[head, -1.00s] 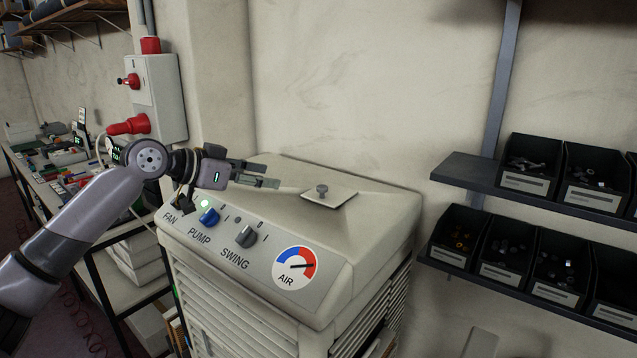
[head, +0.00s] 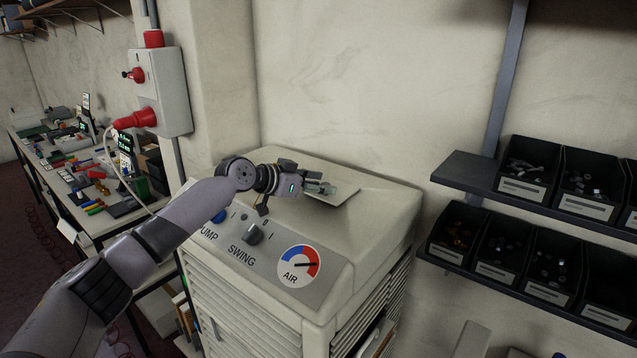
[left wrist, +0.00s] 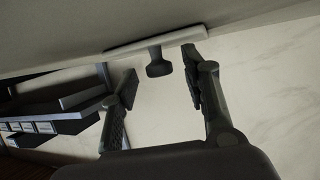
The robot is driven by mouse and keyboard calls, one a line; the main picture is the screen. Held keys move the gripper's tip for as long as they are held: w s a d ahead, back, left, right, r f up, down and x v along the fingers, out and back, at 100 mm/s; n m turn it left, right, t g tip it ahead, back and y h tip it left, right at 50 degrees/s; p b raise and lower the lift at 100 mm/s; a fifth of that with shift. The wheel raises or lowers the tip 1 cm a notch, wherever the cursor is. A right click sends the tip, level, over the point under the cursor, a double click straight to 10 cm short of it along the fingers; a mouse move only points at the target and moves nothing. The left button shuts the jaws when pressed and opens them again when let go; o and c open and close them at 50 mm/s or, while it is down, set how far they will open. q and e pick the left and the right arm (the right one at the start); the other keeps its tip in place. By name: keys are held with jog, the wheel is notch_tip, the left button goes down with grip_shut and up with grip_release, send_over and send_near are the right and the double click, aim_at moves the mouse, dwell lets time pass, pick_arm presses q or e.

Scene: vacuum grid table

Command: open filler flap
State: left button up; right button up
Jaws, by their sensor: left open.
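The filler flap (head: 345,201) is a flat, pale square plate lying closed on top of the cream cooler (head: 385,205). Its small dark knob (left wrist: 158,66) shows in the left wrist view, sticking out from the flap's edge-on plate (left wrist: 150,43). In the head view the knob is hidden by my left gripper (head: 322,188), which is over the flap. In the left wrist view my left gripper (left wrist: 161,78) is open, with one finger on each side of the knob and gaps visible between. My right gripper is not in view.
The cooler's front panel has switches and an air dial (head: 297,266). A wall box with red plugs (head: 158,90) is behind my left arm. Shelves of black bins (head: 525,168) are at the right. A cluttered bench (head: 75,215) is at the left.

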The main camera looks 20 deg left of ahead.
pick_arm(q)
jog(key=shift+c, duration=0.3)
grip_shut()
dwell(0.6)
